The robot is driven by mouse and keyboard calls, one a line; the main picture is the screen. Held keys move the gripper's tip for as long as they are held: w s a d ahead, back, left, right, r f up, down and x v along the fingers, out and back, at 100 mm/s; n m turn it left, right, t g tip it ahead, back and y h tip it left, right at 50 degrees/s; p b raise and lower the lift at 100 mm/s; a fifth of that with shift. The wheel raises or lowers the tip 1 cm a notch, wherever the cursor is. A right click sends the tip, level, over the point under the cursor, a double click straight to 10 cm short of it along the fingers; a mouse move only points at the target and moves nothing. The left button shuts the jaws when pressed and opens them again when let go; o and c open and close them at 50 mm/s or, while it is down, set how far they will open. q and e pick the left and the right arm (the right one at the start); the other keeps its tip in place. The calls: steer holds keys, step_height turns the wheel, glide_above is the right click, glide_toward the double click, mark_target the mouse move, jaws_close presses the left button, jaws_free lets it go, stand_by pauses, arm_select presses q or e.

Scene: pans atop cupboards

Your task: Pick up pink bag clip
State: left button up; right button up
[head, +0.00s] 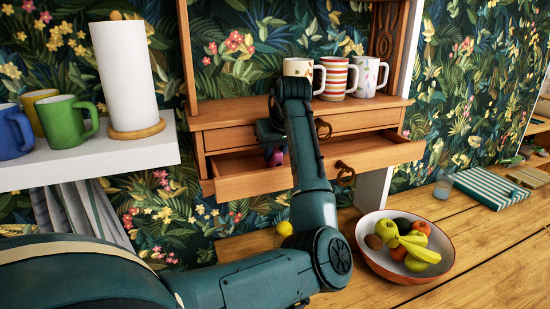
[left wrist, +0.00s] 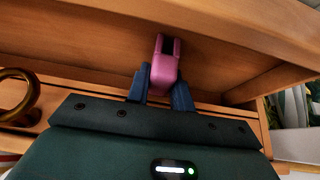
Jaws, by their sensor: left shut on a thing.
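The pink bag clip (left wrist: 165,66) is between the two blue fingers of my left gripper (left wrist: 161,88) in the left wrist view. The fingers are shut on its lower part and its two prongs stick out past them. In the head view my left gripper (head: 270,142) is at the left part of the open wooden drawer (head: 250,186), with a small bit of the pink clip (head: 278,156) showing below it. My forearm hides part of the drawer. I cannot tell whether the clip touches the drawer. My right gripper is not in view.
Striped and patterned mugs (head: 334,79) stand on the cupboard top above the drawer. A paper towel roll (head: 126,75) and a green mug (head: 66,121) stand on the white shelf at left. A fruit bowl (head: 440,276) sits on the wooden counter below right.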

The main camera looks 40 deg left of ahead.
arm_select(q)
steer(key=shift+c, duration=1)
steer(key=shift+r, duration=0.1)
